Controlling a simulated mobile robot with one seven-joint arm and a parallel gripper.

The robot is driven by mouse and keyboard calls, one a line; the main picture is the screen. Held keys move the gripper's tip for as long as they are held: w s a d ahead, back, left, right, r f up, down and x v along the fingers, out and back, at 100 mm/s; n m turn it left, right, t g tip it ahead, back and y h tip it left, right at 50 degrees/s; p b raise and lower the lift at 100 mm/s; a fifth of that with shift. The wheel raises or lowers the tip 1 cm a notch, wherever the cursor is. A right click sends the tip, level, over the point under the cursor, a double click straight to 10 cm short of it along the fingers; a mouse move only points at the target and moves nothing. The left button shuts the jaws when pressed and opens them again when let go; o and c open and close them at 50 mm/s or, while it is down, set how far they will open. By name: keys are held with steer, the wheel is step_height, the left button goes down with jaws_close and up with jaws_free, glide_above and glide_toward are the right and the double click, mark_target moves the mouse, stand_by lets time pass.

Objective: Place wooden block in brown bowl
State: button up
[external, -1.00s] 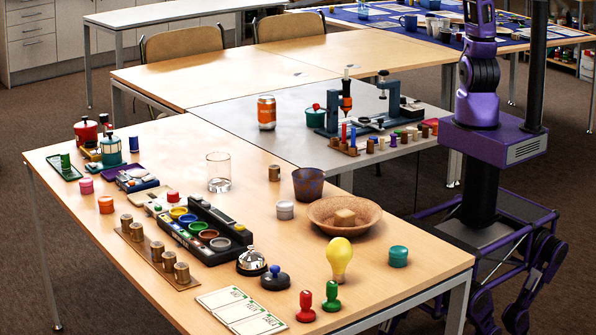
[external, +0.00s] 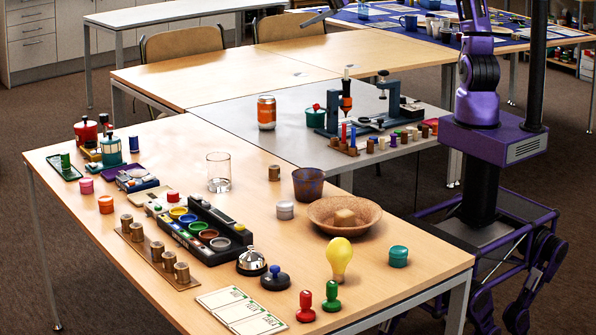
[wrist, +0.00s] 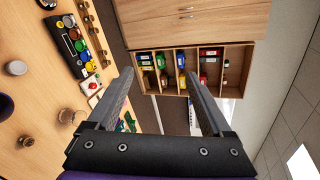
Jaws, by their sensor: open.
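The wooden block (external: 345,217), a small light-brown cube, lies inside the wide brown bowl (external: 322,229) near the right side of the front table. In the wrist view my gripper (wrist: 158,78) is open, with its two fingers apart and nothing between them. It points past the table towards shelves and is away from the bowl. Neither block nor bowl can be made out surely in the wrist view.
A dark tapered cup (external: 308,185) stands just behind the bowl. A yellow bulb (external: 339,260) and a teal jar (external: 398,256) stand in front of it. A glass (external: 219,172), a bell (external: 251,262) and stamps crowd the table's left and front. The right front corner is clear.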

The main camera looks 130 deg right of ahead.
steer(key=s+a+f+n+g+y+p, duration=0.1)
steer(key=s+a+n+g+y+p, duration=0.2)
steer(key=s+a+n, duration=0.6)
steer(key=s+a+f+n+g+h, duration=0.1)
steer(key=s+f+n+g, duration=0.1)
steer(key=s, duration=0.5)
steer(key=s+a+f+n+g+h, duration=0.1)
steer(key=s+f+n+g, duration=0.1)
steer(key=s+f+n, duration=0.2)
steer(key=s+a+f+n+g+p, duration=0.1)
steer(key=s+f+n, duration=0.2)
steer(key=s+n, duration=0.3)
steer(key=s, duration=0.5)
steer(key=shift+f+g+h, duration=0.15)
steer(key=shift+g+h, duration=0.25)
